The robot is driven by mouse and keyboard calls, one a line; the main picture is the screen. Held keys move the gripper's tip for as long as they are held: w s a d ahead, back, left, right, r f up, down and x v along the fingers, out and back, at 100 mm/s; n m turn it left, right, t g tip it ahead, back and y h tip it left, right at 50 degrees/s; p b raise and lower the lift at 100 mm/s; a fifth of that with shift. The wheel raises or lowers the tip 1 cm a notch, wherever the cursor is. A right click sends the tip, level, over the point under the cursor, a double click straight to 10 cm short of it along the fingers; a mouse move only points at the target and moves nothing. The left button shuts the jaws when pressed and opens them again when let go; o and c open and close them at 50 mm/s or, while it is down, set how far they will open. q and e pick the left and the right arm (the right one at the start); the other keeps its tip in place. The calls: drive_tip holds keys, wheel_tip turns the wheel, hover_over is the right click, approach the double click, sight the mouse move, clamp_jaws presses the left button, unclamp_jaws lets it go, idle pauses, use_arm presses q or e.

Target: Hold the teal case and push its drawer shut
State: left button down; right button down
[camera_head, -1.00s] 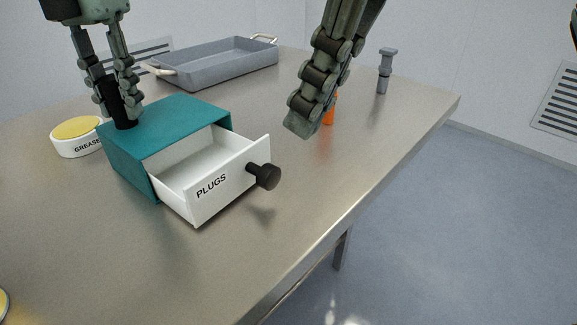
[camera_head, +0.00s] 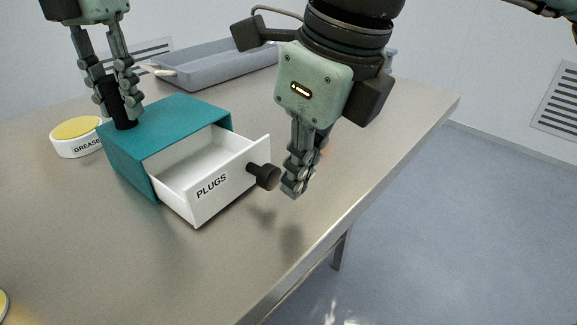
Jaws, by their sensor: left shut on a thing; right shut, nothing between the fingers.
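The teal case (camera_head: 178,112) stands on the metal table. Its white drawer (camera_head: 222,185), lettered PLUGS, is pulled well out towards the front right and looks empty inside. A black knob (camera_head: 263,176) sticks out of the drawer front. My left gripper (camera_head: 122,108) is shut on the black post (camera_head: 123,122) on top of the case. My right gripper (camera_head: 292,188) is shut and empty, its fingertips pointing down just right of the knob; I cannot tell whether they touch it.
A grease tin (camera_head: 75,138) with a yellow lid stands left of the case. A grey tray (camera_head: 205,66) lies behind it. An orange thing is mostly hidden behind my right gripper. The table's front edge (camera_head: 345,222) is near; the tabletop before the drawer is clear.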

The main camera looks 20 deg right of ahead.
sight(258, 166)
drive_tip(key=shift+w+a, duration=0.3)
drive_tip(key=shift+w, duration=0.25)
drive_tip(key=w+a, duration=0.1)
drive_tip(key=w, duration=0.1)
drive_tip(key=w+a, duration=0.1)
drive_tip(key=w, duration=0.2)
drive_tip(key=w+a, duration=0.2)
drive_tip(key=shift+w, duration=0.15)
use_arm(q)
drive_tip(key=shift+s+d, duration=0.1)
use_arm(e)
drive_tip(key=shift+w, duration=0.15)
drive_tip(key=s, duration=0.1)
drive_tip(key=s+d, duration=0.1)
drive_tip(key=s+d+r, duration=0.1)
drive_tip(key=s, duration=0.1)
drive_tip(key=v, duration=0.9)
